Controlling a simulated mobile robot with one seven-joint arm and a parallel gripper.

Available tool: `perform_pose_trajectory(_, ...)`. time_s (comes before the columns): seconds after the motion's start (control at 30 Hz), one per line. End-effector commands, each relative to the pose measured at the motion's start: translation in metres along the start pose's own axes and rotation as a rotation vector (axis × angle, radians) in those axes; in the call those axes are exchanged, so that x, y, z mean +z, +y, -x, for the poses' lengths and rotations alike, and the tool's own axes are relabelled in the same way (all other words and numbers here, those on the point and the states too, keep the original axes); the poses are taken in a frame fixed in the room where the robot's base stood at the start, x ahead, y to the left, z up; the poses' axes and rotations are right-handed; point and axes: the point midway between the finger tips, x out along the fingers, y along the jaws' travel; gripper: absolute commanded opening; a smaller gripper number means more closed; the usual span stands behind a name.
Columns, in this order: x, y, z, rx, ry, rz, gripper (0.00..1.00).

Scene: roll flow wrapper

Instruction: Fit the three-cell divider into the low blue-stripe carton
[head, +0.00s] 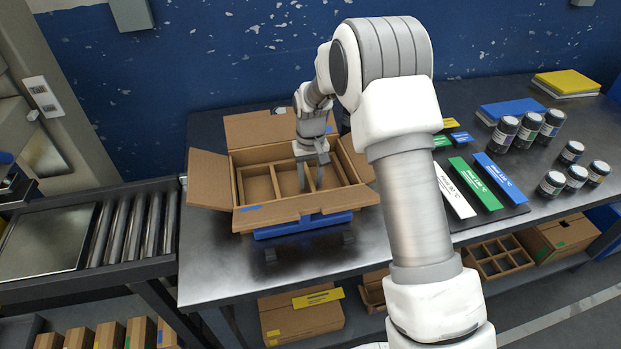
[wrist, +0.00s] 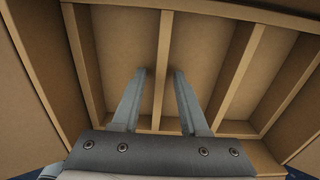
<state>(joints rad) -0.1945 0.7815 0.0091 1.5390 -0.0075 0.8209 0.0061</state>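The low carton (head: 243,220) stands with its flaps folded out and a blue stripe on its front flap. The brown three-cell divider (head: 258,187) sits inside the carton walls, with its cells facing up. It also fills most of the wrist view (wrist: 165,52). My gripper (head: 315,188) reaches down into the divider from above. In the wrist view my gripper (wrist: 160,74) has one finger on each side of an inner divider wall. Gaps show between the wall and both fingers, so it is open. Whether the divider's underside touches the carton floor is hidden.
The carton rests on a blue stand (head: 305,226) on the steel table (head: 215,265). A roller conveyor (head: 135,228) adjoins at left. Label cards (head: 475,185) and several dark jars (head: 550,184) stand at right. Cartons (head: 295,315) and another divider (head: 497,257) lie below the tabletop.

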Motion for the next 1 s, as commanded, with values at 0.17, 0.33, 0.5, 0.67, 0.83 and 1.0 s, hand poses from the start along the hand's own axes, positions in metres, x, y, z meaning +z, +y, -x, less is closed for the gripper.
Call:
perform_pose_trajectory(0.17, 0.000, 0.000, 0.001, 0.000, 0.000, 0.000, 0.43)
perform_pose_trajectory(0.33, -0.001, 0.000, 0.012, 0.000, 0.002, 0.000, 0.43)
perform_pose_trajectory(0.5, -0.001, 0.000, 0.046, 0.000, 0.005, 0.000, 0.43)
perform_pose_trajectory(0.67, -0.001, 0.000, 0.082, 0.000, 0.005, 0.000, 0.43)
perform_pose_trajectory(0.83, -0.001, 0.000, 0.111, 0.000, 0.003, 0.000, 0.43)
perform_pose_trajectory(1.0, 0.000, 0.000, 0.124, 0.000, 0.000, 0.000, 0.43)
